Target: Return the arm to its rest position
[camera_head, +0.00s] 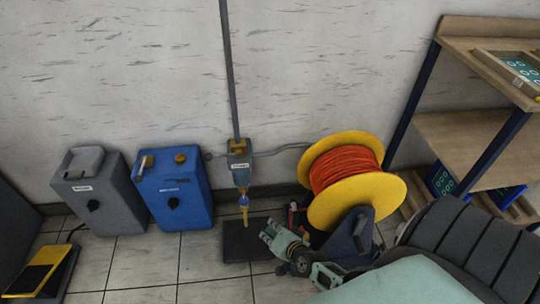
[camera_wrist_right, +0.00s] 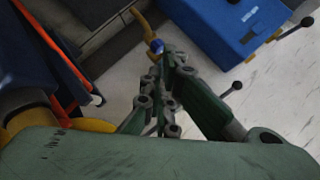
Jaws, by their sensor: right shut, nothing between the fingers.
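My right gripper (camera_head: 268,232), green and grey, is low in the middle of the head view, left of the cable reel's stand. It is shut and empty. In the right wrist view its fingers (camera_wrist_right: 166,62) come together. A yellow nozzle with a blue ball (camera_head: 243,201) hangs from the pipe-mounted valve, just up and left of the gripper in the head view. The blue ball (camera_wrist_right: 156,46) shows beyond the fingertips in the wrist view. I cannot tell whether they touch. My left gripper is not in view.
A yellow reel (camera_head: 363,199) with orange line stands close to my right arm. A blue canister (camera_head: 174,190) and a grey canister (camera_head: 99,194) stand by the wall. A yellow-black pedal (camera_head: 39,272) is at lower left. A wooden shelf (camera_head: 470,135) is at right. Tiled floor (camera_head: 145,265) is clear at lower left-centre.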

